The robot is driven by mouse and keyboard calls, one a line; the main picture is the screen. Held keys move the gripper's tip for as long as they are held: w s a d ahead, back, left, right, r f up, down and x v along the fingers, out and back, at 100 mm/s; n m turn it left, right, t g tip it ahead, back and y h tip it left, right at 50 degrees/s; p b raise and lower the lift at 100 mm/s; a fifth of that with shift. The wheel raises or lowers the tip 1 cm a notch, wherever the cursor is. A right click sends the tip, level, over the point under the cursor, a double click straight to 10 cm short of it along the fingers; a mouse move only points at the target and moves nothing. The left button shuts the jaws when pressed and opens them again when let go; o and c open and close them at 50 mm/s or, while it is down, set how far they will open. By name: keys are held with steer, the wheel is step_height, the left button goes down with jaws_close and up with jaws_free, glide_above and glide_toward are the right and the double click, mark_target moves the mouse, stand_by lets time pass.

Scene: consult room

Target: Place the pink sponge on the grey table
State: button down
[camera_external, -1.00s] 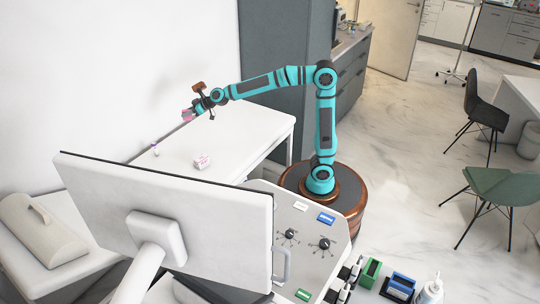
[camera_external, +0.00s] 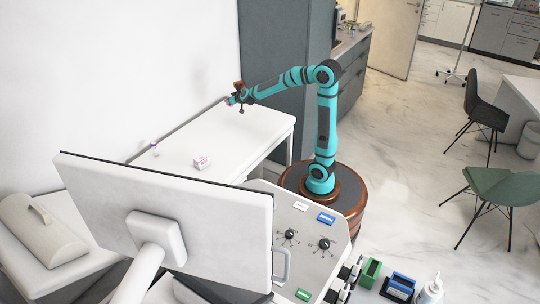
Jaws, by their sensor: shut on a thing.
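My gripper (camera_external: 232,100) is at the end of the teal arm, above the far part of a white-looking table (camera_external: 230,133) by the wall. The table in view looks white or very light; I cannot make out a clearly grey table top.
A small pink-and-white box (camera_external: 202,162) stands on the table. A small purple-topped item (camera_external: 154,148) is near its left edge. A large monitor (camera_external: 190,205) blocks the near side. A grey cabinet (camera_external: 283,80) stands behind the arm. The table's middle is clear.

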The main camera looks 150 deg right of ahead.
steer(key=s+a+f+m+g+y, duration=0.1)
steer(key=s+a+f+m+g, duration=0.2)
steer(key=s, duration=0.7)
steer(key=shift+n, duration=0.3)
steer(key=f, duration=0.5)
steer(key=shift+a+f, duration=0.25)
steer(key=shift+f, duration=2.35)
steer(key=shift+f, duration=0.1)
steer(key=c, duration=1.3)
jaws_free()
steer(key=shift+o, duration=0.2)
steer(key=shift+w+a+r, duration=0.1)
steer(key=shift+a+r, duration=0.1)
steer(key=shift+r, duration=0.05)
steer(key=v, duration=1.1)
steer(key=shift+a+r, duration=0.15)
steer(key=shift+a, duration=0.1)
